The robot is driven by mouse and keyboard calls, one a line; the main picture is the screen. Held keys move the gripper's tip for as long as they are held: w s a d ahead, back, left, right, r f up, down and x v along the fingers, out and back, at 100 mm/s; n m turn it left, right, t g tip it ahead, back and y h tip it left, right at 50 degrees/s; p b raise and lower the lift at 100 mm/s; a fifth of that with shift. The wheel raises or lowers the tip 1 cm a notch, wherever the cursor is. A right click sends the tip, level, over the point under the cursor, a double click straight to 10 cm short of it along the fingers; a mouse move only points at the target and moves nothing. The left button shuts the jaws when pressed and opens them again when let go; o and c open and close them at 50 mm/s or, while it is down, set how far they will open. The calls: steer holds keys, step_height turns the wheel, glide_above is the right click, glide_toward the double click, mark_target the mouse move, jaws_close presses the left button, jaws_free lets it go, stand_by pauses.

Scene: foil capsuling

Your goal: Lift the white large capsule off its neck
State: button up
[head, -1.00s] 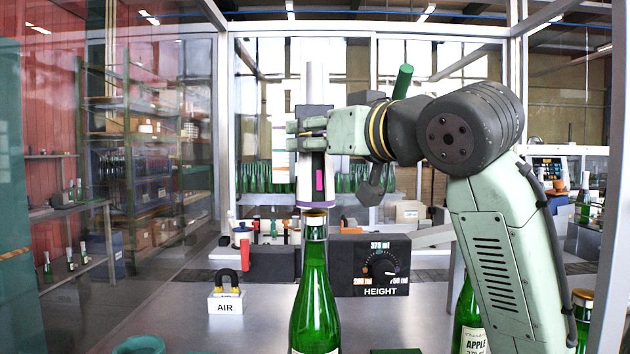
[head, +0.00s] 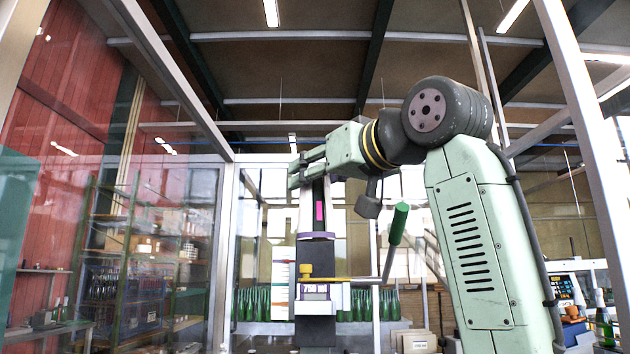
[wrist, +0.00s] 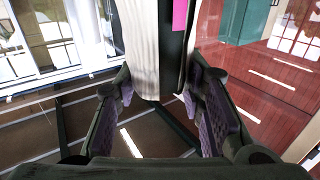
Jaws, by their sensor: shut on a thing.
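In the head view my gripper (head: 312,172) is high up, shut on the upper end of a long, tapered capsule (head: 305,212).
Glass walls and frame posts (head: 590,130) surround the space. Several green bottles (head: 253,304) stand at the back. The air beside my gripper on the left is clear.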

mark_target(316, 223)
step_height(316, 223, down, 12)
steer(key=b, duration=0.8)
steer(key=shift+b, duration=0.3)
stand_by(0.5)
